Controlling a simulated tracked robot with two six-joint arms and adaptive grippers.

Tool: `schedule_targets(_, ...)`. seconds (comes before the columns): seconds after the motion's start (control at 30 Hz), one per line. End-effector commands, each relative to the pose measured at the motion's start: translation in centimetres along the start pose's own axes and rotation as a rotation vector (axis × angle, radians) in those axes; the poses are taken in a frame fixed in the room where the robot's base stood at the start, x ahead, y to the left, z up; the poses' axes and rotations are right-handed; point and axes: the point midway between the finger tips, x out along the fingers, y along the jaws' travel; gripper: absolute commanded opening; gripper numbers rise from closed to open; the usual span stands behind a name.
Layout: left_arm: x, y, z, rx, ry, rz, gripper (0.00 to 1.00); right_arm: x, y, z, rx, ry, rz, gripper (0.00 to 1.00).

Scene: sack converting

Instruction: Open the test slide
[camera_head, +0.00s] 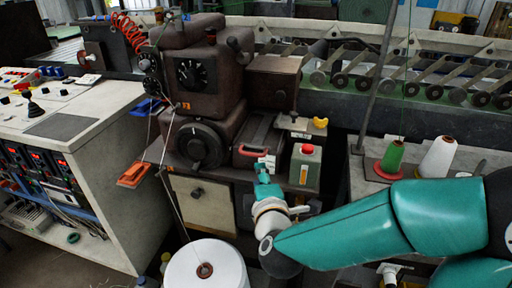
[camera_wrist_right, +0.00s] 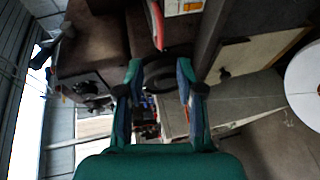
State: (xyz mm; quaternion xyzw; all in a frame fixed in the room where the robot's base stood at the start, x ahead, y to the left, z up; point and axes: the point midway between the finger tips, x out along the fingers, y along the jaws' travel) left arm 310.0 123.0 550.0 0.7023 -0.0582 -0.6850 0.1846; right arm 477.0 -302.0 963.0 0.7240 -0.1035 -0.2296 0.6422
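A slide-like part with a red handle (camera_head: 250,152) sits low on the front of the brown machine, right of its big round dial; I take it to be the test slide. My right gripper (camera_head: 263,168) is just in front of and below the handle's right end, beside a small pale piece. In the right wrist view my right gripper (camera_wrist_right: 159,70) has its two fingers well apart with nothing held between them. A red part (camera_wrist_right: 157,25) shows beyond the fingertips there. I cannot tell whether any finger touches the handle. My left gripper is in neither view.
A white thread cone (camera_head: 205,268) is in front below. A green spool (camera_head: 392,157) and a white spool (camera_head: 438,157) stand on the right table. The control desk (camera_head: 85,105) is at left.

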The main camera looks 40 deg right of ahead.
Motion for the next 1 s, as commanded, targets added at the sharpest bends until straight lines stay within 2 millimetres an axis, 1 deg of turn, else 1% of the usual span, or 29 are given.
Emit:
schedule_targets(0.03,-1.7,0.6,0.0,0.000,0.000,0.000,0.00,0.3,0.7,0.0,-0.006,-0.005,-0.006,0.37)
schedule_targets(0.27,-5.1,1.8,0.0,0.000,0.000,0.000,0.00,2.0,0.4,0.0,0.003,0.006,-0.011,0.37)
schedule_targets(0.5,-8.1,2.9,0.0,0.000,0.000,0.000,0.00,5.0,0.3,-0.1,0.006,0.006,-0.010,0.37)
schedule_targets(0.53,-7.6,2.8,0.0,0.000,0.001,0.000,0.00,6.0,-0.1,0.0,0.009,0.005,-0.006,0.37)
schedule_targets(0.57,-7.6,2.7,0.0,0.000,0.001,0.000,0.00,6.7,-0.1,0.0,0.010,0.004,-0.004,0.37)
schedule_targets(0.7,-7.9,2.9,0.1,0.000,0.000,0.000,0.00,9.5,-0.1,-0.1,0.009,0.006,-0.004,0.37)
schedule_targets(0.8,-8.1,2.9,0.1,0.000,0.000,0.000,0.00,11.1,-0.1,-0.1,0.008,0.006,-0.003,0.37)
schedule_targets(0.9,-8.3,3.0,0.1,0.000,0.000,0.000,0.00,12.2,-0.1,-0.1,0.007,0.007,-0.004,0.37)
schedule_targets(1.0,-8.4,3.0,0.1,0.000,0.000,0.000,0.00,12.9,-0.1,-0.1,0.007,0.007,-0.003,0.37)
